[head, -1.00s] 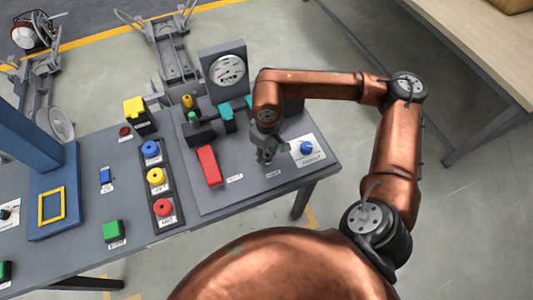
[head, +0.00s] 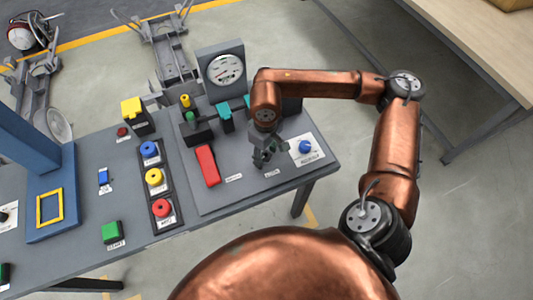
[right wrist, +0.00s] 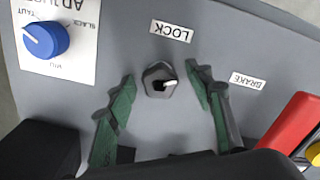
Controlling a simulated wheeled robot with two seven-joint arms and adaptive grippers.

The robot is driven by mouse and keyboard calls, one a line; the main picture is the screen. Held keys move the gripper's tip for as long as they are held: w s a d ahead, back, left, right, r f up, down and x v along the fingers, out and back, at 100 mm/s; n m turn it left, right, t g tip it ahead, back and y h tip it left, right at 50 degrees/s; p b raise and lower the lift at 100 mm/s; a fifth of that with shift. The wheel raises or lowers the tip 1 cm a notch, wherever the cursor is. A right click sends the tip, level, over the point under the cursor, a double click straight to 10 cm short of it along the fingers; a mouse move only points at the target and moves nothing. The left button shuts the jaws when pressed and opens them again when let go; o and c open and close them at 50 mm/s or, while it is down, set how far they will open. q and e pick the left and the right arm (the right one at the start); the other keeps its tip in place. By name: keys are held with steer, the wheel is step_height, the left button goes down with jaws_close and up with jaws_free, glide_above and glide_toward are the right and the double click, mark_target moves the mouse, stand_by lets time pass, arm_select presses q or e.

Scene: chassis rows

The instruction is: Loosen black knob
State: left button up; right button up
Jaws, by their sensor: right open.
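In the right wrist view a small dark knob (right wrist: 160,79) with a light pointer mark stands on the grey panel under the LOCK label (right wrist: 171,32). My right gripper (right wrist: 162,84) is open, pointing down at the panel. One green-padded finger is on each side of the knob, with a gap on both sides. In the head view my right gripper (head: 263,160) hides this knob. Another black knob (head: 4,216) on a white plate sits at the left edge of the head view. My left gripper is not in view.
A blue ADJUST knob (right wrist: 45,40) sits beside the LOCK knob, and a red block-like handle (right wrist: 294,125) near the BRAKE label is on the other side. A round gauge (head: 226,70) stands at the panel's back. Coloured buttons fill the table to the left.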

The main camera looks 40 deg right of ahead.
mark_target(266, 155)
step_height(266, 155, up, 12)
stand_by(0.5)
